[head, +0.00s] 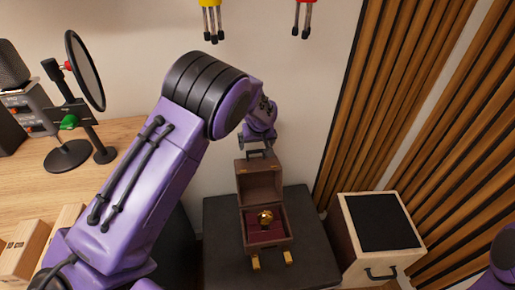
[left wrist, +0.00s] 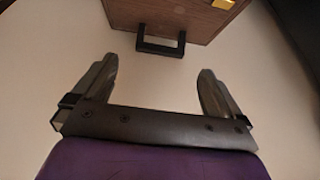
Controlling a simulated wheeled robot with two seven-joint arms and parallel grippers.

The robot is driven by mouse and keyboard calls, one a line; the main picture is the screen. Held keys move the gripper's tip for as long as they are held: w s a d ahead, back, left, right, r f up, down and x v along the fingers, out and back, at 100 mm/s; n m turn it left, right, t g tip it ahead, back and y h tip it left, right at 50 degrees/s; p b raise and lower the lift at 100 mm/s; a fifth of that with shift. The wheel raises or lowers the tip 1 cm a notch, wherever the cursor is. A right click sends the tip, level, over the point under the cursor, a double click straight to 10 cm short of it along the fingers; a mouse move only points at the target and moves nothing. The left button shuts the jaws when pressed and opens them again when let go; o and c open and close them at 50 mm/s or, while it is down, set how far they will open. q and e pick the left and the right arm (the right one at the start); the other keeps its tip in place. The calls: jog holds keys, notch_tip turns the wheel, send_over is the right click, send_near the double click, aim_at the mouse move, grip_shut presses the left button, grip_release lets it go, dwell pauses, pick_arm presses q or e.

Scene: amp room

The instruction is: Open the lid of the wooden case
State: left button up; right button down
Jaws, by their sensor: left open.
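The wooden case (head: 267,222) stands on a dark box-like stand, with its lid (head: 260,183) raised upright at the back. Its inside is lined in dark red and holds a small gold object (head: 265,217). The lid's black handle (head: 258,154) is at its top edge. My left gripper (head: 257,145) is just above and behind the lid, small and partly hidden. In the left wrist view its two fingers (left wrist: 158,85) are spread and empty. The handle (left wrist: 161,46) and brown lid (left wrist: 178,15) lie beyond the fingertips, apart from them. My right gripper is out of view.
The dark stand (head: 222,240) has bare top around the case. A pale wooden box with a black top (head: 383,222) stands right of it, by a slatted wall (head: 400,90). A wooden desk (head: 120,135) with microphone gear (head: 68,155) is at left.

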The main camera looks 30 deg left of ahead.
pick_arm(q)
send_over(256, 160)
notch_tip(256, 160, down, 5)
jog(key=shift+w+a+r, duration=0.1)
jog(key=shift+w+a, duration=0.05)
